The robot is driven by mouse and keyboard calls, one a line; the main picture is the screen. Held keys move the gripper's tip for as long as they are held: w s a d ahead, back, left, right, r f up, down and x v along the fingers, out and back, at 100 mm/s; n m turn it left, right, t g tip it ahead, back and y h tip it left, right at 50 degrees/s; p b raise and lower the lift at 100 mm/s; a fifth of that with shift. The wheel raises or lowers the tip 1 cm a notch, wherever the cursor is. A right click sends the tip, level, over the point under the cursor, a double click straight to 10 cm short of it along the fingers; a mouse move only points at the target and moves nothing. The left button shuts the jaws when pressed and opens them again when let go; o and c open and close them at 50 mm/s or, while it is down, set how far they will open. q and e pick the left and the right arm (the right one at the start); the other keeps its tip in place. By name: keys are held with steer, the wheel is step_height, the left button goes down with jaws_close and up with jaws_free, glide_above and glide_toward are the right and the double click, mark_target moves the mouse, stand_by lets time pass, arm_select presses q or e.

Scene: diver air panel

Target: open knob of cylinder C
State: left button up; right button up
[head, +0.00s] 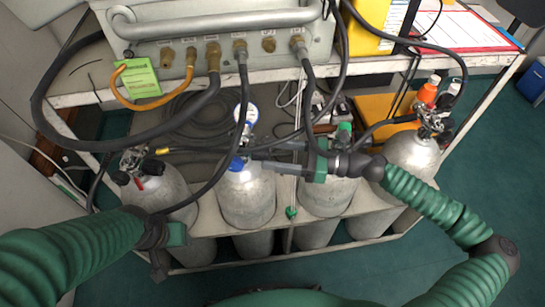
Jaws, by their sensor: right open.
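Silver cylinders stand in a row on the lower shelf; I cannot read letters to tell which is cylinder C. The second cylinder from the left (247,198) has a blue knob (237,163) on top. The third cylinder (328,197) has a green knob (344,129), partly behind my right arm. My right gripper (252,156) reaches in from the right, open and empty, its fingertips close to the blue knob; contact is unclear. My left gripper (162,250) is at lower left, in front of the leftmost cylinder (160,190); its fingers are not clear.
The grey air panel (220,50) with hoses stands on the upper shelf above the cylinders. Hoses hang around the cylinder tops. The rightmost cylinder (412,153) has an orange-red part (428,93) near its top.

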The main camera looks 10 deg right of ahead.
steer(key=shift+w+a, duration=0.15)
steer(key=shift+a, duration=0.35)
jaws_close()
steer(key=shift+r, duration=0.1)
